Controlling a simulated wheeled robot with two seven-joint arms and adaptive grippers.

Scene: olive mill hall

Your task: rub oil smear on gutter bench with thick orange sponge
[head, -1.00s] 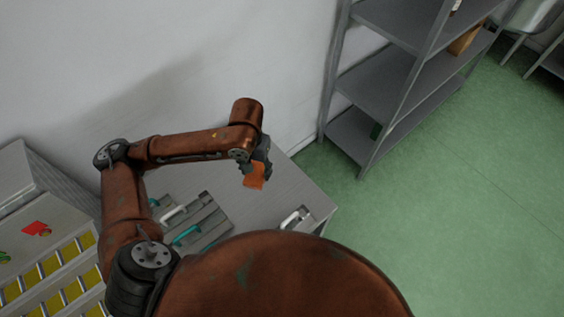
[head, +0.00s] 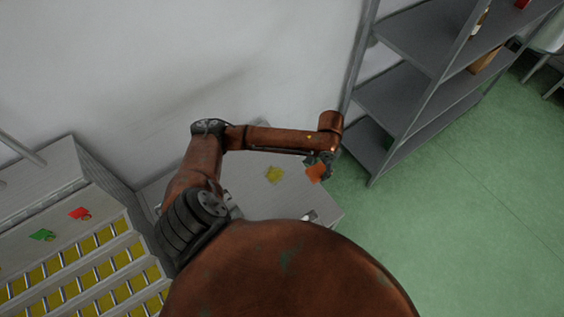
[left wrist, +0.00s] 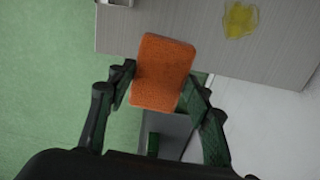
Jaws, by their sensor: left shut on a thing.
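The thick orange sponge (left wrist: 162,72) is held between the fingers of my left gripper (left wrist: 160,85), which is shut on it. In the head view the sponge (head: 316,172) hangs below my left gripper (head: 322,160), near the bench's right end. The yellow oil smear (head: 275,174) lies on the grey gutter bench (head: 250,190), to the left of the sponge. In the left wrist view the smear (left wrist: 240,20) is at the upper right on the bench top (left wrist: 170,22), apart from the sponge. My right gripper is out of view.
Grey metal shelving (head: 400,95) stands to the right of the bench, close to my left gripper. A cabinet with yellow slots and red and green tags (head: 80,250) is at the left. A white wall (head: 200,60) is behind. Green floor (head: 460,210) lies open at the right.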

